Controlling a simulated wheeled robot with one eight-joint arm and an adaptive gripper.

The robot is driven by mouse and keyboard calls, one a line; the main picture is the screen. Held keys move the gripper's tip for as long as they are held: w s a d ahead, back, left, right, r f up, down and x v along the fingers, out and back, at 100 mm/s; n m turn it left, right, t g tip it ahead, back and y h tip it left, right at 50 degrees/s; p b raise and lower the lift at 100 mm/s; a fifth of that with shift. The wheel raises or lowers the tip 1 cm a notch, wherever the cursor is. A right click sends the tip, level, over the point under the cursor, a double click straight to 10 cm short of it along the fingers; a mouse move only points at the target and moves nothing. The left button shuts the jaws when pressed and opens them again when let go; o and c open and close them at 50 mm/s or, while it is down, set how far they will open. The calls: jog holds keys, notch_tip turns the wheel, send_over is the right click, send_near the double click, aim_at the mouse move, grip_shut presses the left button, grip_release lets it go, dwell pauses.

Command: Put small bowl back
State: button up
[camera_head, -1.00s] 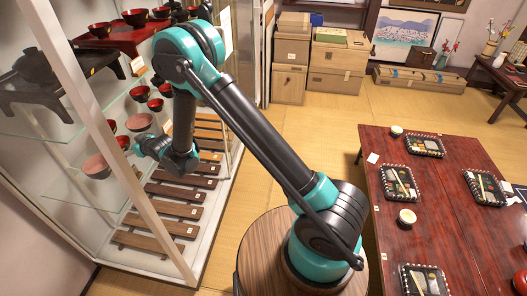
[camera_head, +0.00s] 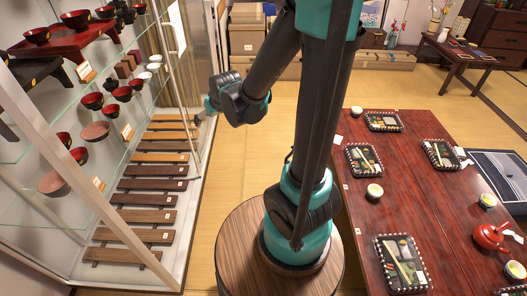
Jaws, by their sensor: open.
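Several small bowls stand on the glass shelves of the display cabinet (camera_head: 128,222) at left. They include a dark red bowl (camera_head: 92,101), a pinkish bowl (camera_head: 95,130), a red bowl (camera_head: 79,156) and a larger pinkish bowl (camera_head: 54,184). I cannot tell which one the task means. My gripper (camera_head: 201,117) is small in view at the cabinet's open front, right of the bowls and apart from them. It is open, and I see no bowl in it.
Wooden slatted stands (camera_head: 150,185) line the cabinet floor. A white cabinet post (camera_head: 95,190) crosses the front. At right, a red table (camera_head: 345,165) holds trays (camera_head: 402,263), cups (camera_head: 375,191) and a red teapot (camera_head: 490,236).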

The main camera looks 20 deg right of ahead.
jog(key=s+d+f+m+g+h, duration=0.1)
jog(key=s+d, duration=0.5)
jog(key=s, duration=0.3)
jog(key=s+d+f+m+g+h, duration=0.1)
jog(key=s+d+f+m, duration=0.1)
jog(key=s+d, duration=0.5)
jog(key=shift+s+f+g, duration=0.3)
jog(key=shift+s+g, duration=0.1)
jog(key=shift+s, duration=0.65)
jog(key=shift+d, duration=0.1)
jog(key=shift+c, duration=0.4)
